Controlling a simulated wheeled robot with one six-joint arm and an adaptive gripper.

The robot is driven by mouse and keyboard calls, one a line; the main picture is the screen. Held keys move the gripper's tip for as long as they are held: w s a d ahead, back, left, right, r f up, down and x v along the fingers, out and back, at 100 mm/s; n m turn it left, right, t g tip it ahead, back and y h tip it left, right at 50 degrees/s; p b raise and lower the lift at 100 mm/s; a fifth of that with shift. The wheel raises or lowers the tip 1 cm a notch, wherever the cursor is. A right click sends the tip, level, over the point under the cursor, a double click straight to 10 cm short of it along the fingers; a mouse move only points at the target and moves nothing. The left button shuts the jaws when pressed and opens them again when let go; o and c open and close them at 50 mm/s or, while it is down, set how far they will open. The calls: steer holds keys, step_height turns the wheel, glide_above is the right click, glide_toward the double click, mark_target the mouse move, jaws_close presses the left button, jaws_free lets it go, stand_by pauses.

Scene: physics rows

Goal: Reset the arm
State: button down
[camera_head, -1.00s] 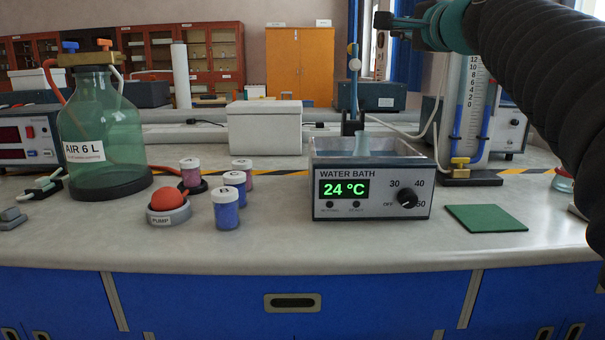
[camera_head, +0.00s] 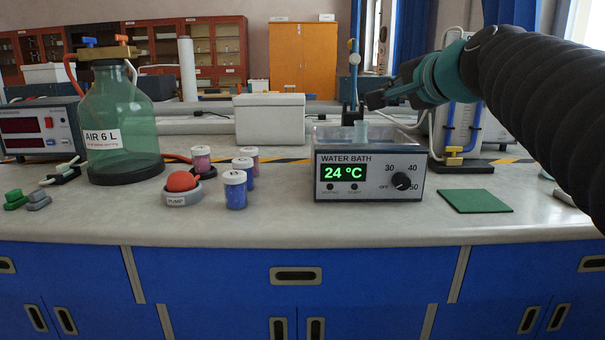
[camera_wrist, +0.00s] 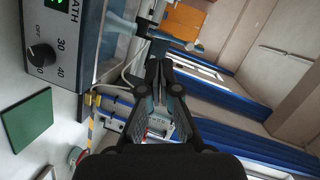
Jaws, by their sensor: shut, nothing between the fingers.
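My gripper (camera_head: 376,100) is at the end of my arm, above the right rear of the water bath (camera_head: 328,189) in the head view. In the wrist view my gripper (camera_wrist: 158,72) has its dark fingers together, with nothing between them. The water bath reads 24 °C and has a knob on its front. A small pale glass vessel (camera_head: 360,132) stands in the bath, below and left of the gripper. The water bath also shows at the upper left of the wrist view (camera_wrist: 72,50).
A green mat (camera_head: 475,201) lies right of the bath. A gauge stand with blue tubing (camera_head: 462,165) is behind it. Left are lidded jars (camera_head: 235,190), a pump (camera_head: 183,188) and a large green bottle (camera_head: 122,130). A white box (camera_head: 270,120) stands behind. The bench front is clear.

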steer(key=s+f+n+g+h, duration=0.1)
steer(key=s+f+n+g, duration=0.2)
steer(key=s+f, duration=0.5)
steer(key=s+f+n+g+h, duration=0.1)
steer(key=s+f+n+g, duration=0.2)
steer(key=s+f, duration=0.6)
steer(key=s+f+n+g+h, duration=0.1)
steer(key=s+f+n+g, duration=0.2)
steer(key=s+f, duration=0.6)
step_height(320, 180, down, 12)
steer(key=shift+r+n+g+h, duration=0.15)
steer(key=shift+n+g+h, duration=0.2)
steer(key=shift+n, duration=0.85)
